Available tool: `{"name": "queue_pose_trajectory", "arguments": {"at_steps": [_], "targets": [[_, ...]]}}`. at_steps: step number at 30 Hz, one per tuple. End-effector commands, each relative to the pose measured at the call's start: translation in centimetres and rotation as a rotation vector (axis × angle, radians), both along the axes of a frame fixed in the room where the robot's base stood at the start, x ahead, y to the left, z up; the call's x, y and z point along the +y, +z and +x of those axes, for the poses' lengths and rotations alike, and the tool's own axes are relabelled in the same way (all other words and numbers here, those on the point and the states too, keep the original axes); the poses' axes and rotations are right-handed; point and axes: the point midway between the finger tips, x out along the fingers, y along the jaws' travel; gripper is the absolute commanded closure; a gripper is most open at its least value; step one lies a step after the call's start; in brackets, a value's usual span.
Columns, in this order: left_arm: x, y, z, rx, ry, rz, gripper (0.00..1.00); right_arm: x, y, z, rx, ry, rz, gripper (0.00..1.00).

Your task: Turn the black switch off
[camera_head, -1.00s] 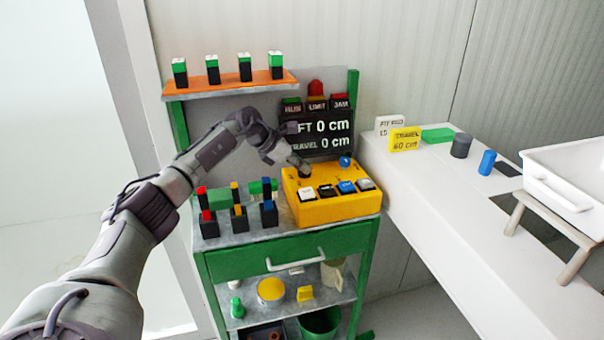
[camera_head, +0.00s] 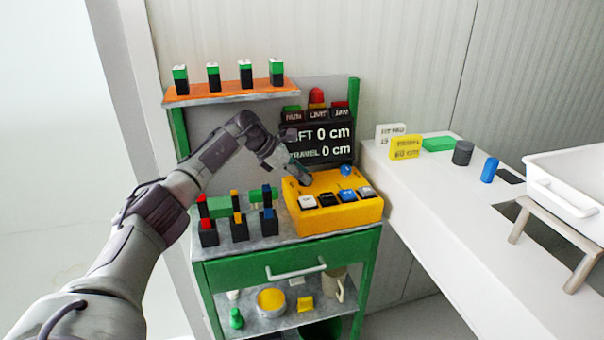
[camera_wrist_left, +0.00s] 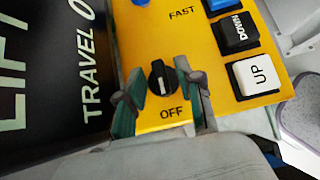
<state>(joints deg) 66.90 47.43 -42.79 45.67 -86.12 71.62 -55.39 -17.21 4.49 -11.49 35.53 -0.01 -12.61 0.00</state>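The black switch is a round knob (camera_wrist_left: 156,72) with a pale mark, on the yellow control box (camera_head: 340,211). In the left wrist view the mark lies on the side toward the printed word OFF (camera_wrist_left: 171,113). My left gripper (camera_wrist_left: 160,70) is open, with one finger on each side of the knob. Gaps show between the knob and both fingers. In the head view my left gripper (camera_head: 304,180) is at the box's back left corner and hides the knob. My right gripper is not in view.
White, black and blue buttons (camera_head: 348,195) line the box's front, with a blue knob (camera_head: 346,169) behind. A dark display (camera_head: 318,142) reading 0 cm stands close behind. Several dark blocks with coloured tops (camera_head: 239,228) stand left of the box. An orange shelf (camera_head: 230,92) is above.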

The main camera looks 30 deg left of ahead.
Motion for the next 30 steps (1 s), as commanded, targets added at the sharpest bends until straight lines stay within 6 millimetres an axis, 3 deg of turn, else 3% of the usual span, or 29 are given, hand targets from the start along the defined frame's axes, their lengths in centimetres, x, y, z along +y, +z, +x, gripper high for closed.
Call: {"name": "queue_pose_trajectory", "arguments": {"at_steps": [9,14,19,30], "targets": [[0.1,0.2,0.0,-0.002,0.001,-0.002,0.6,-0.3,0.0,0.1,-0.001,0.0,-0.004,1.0],[1.0,1.4,-1.0,-0.004,0.002,0.0,0.6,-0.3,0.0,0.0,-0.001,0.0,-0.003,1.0],[2.9,3.8,-3.1,-0.001,0.004,0.002,0.6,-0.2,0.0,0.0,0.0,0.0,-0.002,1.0],[8.5,3.5,-9.6,0.002,0.004,0.0,0.6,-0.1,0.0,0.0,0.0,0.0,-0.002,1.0]]}}
